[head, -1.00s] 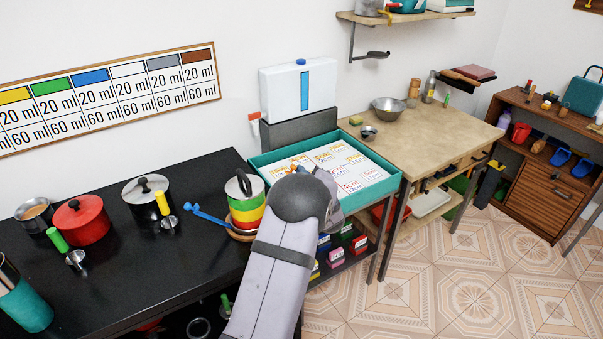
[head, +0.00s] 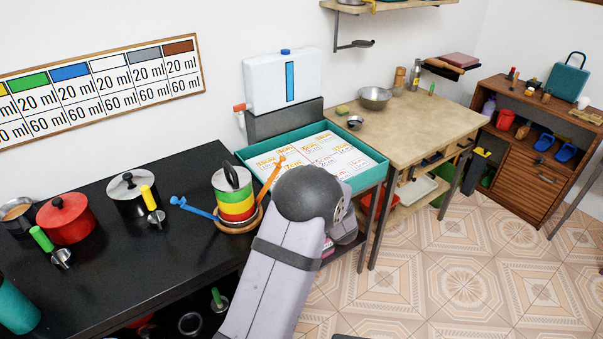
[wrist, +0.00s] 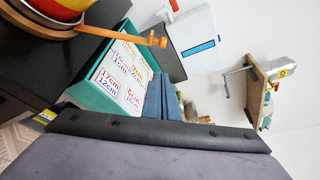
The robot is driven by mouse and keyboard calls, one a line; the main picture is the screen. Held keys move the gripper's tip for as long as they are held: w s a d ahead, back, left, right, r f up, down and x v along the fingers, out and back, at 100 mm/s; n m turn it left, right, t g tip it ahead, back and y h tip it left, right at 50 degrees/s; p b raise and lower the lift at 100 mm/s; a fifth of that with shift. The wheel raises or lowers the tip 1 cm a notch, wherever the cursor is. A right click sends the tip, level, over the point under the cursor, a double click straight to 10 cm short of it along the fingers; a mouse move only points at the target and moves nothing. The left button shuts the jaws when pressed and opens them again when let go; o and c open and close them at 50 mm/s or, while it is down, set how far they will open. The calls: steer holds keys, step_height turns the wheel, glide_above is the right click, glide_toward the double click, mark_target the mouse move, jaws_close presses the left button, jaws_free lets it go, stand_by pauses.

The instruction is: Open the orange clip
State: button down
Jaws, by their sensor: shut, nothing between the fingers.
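The orange clip (head: 270,178) is a thin bar that slants up from the right side of the wooden base (head: 238,226) under a silver, green, yellow and red banded cylinder (head: 236,202). In the wrist view the orange clip (wrist: 125,36) runs out sideways from the base, with a knob at its free end. My gripper (wrist: 160,80) shows there as two blue fingers side by side, shut and empty. They are apart from the clip in the picture. In the head view my arm hides the fingers.
A blue clip (head: 195,208) sticks out left of the base. A teal tray (head: 375,173) with number cards lies behind my arm. Red (head: 66,222) and silver (head: 128,198) pots stand on the black table to the left. A white tank (head: 284,85) stands behind the tray.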

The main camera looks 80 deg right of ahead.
steer(key=shift+v, duration=0.85)
